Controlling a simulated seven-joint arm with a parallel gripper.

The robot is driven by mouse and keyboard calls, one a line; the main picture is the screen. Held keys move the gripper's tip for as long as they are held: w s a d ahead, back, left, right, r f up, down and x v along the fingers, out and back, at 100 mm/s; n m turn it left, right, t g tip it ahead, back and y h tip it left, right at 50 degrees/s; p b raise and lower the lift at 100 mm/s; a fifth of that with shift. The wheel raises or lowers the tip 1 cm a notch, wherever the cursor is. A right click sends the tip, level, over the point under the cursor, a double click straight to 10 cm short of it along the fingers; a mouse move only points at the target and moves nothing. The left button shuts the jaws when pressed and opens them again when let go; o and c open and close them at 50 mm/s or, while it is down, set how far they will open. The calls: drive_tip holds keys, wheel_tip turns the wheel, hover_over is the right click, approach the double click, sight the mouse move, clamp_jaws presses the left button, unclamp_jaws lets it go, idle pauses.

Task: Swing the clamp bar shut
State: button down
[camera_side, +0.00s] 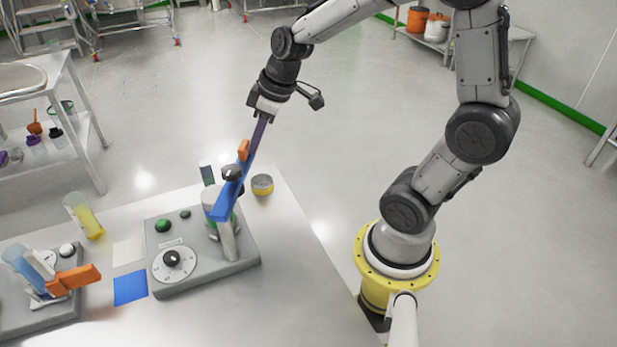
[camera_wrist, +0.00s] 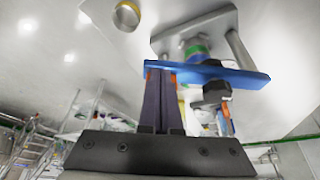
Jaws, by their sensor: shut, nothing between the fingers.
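The clamp bar (camera_side: 229,195) is blue, with an orange end piece (camera_side: 243,150) and a black knob (camera_side: 232,172). It crosses above a white and green container (camera_side: 209,197) on the grey base unit (camera_side: 218,262), near a pale post (camera_side: 229,240). The bar also shows across the wrist view (camera_wrist: 240,77), with the black knob (camera_wrist: 214,93). My gripper (camera_side: 257,147) has long purple fingers, shut together and empty. The fingertips (camera_wrist: 161,76) are at the bar's orange end; whether they touch it is unclear. Whether the bar is seated on the far post is unclear.
A yellow-banded tin (camera_side: 262,185) stands behind the bar. A second device with an orange handle (camera_side: 75,278), a yellow-filled beaker (camera_side: 84,216) and a blue square (camera_side: 130,288) are to the left.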

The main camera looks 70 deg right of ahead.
drive_tip(key=w+a+n+g+y, duration=0.1)
drive_tip(key=w+a+n+y, duration=0.1)
drive_tip(key=w+n, duration=0.4)
drive_tip(key=shift+w+a+n, duration=0.3)
drive_tip(key=shift+w+a, duration=0.2)
drive_tip(key=shift+w, duration=0.85)
